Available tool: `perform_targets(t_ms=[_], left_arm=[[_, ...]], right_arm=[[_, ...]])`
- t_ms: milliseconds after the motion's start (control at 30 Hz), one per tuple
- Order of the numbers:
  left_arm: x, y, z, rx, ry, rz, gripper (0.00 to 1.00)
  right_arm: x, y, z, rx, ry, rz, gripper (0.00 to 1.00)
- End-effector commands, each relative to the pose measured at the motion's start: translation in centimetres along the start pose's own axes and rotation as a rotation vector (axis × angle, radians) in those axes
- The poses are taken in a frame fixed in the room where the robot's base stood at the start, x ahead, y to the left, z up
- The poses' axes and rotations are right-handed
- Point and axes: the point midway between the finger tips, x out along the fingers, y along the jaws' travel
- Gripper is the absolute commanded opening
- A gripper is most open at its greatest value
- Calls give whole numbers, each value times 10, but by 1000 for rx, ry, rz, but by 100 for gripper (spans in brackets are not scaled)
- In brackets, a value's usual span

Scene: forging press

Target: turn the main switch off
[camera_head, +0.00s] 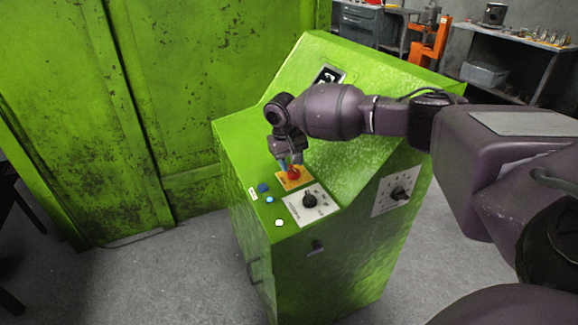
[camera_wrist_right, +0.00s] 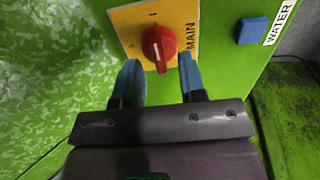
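The main switch is a red rotary knob (camera_wrist_right: 158,46) on a yellow plate marked MAIN (camera_wrist_right: 187,14), seen in the right wrist view. In the head view the red knob (camera_head: 294,172) sits on its yellow plate (camera_head: 285,182) on the green console's sloped top. A white line on the knob points roughly along the plate's length. My right gripper (camera_wrist_right: 160,82) is open, with its blue fingertips apart on either side of the knob's near end. I cannot tell whether they touch it. In the head view my right gripper (camera_head: 290,163) reaches down to the knob. My left gripper is not in view.
Beside the yellow plate are blue buttons (camera_head: 263,188), a white button (camera_head: 279,222) and a black knob on a white plate (camera_head: 309,201). Another black knob (camera_head: 398,193) is on the console's side. A green wall (camera_head: 170,100) stands at the left.

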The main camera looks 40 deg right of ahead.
Motion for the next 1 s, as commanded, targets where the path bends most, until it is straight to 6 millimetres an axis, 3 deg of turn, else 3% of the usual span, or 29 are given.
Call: perform_targets(t_ms=[133,467,733,1000], left_arm=[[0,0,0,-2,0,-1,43],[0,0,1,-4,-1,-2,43],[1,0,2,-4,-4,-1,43],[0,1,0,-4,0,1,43]], right_arm=[[11,0,0,0,0,0,37],[12,0,0,0,3,-1,37],[12,0,0,0,2,-1,0],[11,0,0,-11,3,-1,0]])
